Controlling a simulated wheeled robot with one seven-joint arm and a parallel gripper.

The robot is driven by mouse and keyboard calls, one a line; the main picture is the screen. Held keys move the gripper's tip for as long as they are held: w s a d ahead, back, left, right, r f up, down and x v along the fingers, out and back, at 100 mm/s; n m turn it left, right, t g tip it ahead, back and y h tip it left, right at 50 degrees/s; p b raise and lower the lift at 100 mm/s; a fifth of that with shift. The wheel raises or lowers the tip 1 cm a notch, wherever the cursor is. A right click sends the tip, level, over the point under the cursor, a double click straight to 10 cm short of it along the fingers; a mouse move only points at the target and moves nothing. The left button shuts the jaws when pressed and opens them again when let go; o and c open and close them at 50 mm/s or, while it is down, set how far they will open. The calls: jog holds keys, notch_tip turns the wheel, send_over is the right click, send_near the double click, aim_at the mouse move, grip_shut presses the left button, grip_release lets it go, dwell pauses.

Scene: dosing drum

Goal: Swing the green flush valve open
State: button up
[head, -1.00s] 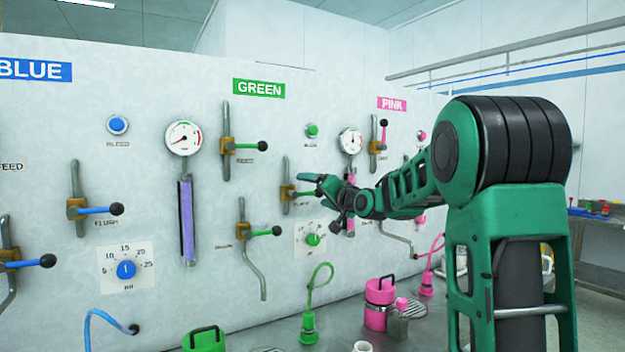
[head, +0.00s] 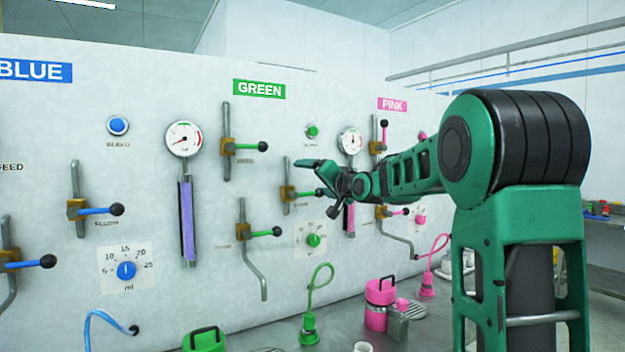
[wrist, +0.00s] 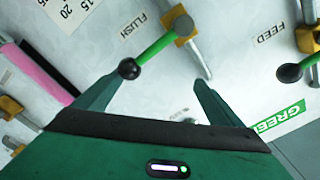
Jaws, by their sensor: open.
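The green flush valve (head: 289,194) is on the wall panel in the GREEN section, with a brass body on a grey pipe. Its green lever (head: 305,195) points right in the head view. In the wrist view the green lever (wrist: 157,45) runs from the brass body to a black knob (wrist: 130,68), beside the FLUSH label. My gripper (head: 318,172) is open and empty, just above and right of the lever in the head view. In the wrist view my gripper (wrist: 156,85) has the knob just beyond its fingertips, nearer the left finger. I cannot tell whether they touch.
The green feed valve (head: 229,147) is up and left, and shows at right in the wrist view (wrist: 305,42). A gauge (head: 351,141) and pink valves stand close right.

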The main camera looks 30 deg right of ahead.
aim_at(289, 163)
jog(key=shift+a+r, duration=1.05)
jog(key=shift+a, duration=0.05)
jog(key=shift+a+r, duration=0.35)
jog(key=shift+a, duration=0.3)
jog(key=shift+a+r, duration=0.3)
jog(key=shift+a, duration=0.35)
jog(key=shift+d, duration=0.25)
jog(key=shift+a+r, duration=0.15)
jog(key=shift+a, duration=0.1)
jog(key=shift+s+a+r, duration=0.1)
jog(key=shift+a+r, duration=0.2)
jog(key=shift+a, duration=1.55)
